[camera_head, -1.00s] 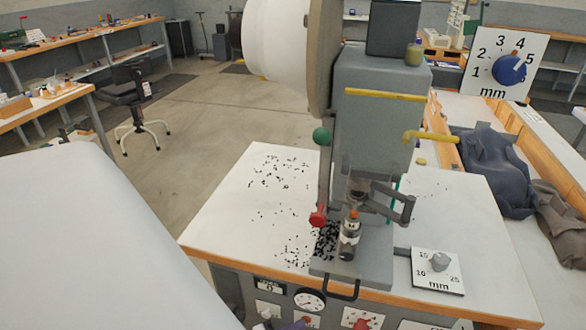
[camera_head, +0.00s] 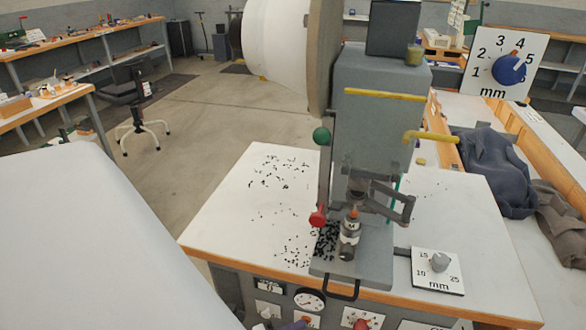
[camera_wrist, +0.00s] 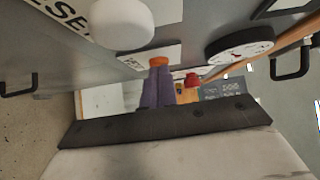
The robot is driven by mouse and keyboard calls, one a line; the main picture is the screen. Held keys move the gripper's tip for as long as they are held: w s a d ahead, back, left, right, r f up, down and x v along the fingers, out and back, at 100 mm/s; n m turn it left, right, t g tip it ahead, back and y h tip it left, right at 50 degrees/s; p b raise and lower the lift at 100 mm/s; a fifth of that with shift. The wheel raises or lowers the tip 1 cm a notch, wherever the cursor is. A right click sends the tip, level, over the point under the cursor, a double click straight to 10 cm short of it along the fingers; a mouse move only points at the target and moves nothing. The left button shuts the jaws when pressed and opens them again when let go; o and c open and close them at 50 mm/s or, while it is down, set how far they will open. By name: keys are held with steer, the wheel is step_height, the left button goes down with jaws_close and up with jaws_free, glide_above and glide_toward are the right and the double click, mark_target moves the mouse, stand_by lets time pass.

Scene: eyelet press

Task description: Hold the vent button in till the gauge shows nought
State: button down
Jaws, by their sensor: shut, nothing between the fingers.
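The gauge (camera_head: 309,300) is a round white dial with a dark rim on the front panel under the bench edge. In the wrist view the gauge (camera_wrist: 240,45) shows at a steep slant, and its needle cannot be read. My gripper (camera_wrist: 158,72) has purple fingers, shut together with nothing between them. In the head view only a bit of my purple gripper (camera_head: 293,325) shows at the bottom edge.
A white round knob (camera_wrist: 122,22) stands out near a RESET label (camera_wrist: 68,10). A red knob (camera_wrist: 192,80) is beyond my fingers. A black handle (camera_head: 342,290) juts from the front. The press (camera_head: 375,120) stands on the bench above.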

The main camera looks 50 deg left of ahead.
steer(key=shift+w+r, duration=0.3)
steer(key=shift+w, duration=0.2)
steer(key=b+v, duration=0.3)
steer(key=v, duration=0.5)
steer(key=shift+s+f, duration=0.2)
steer(key=shift+f, duration=0.1)
steer(key=shift+d, duration=0.1)
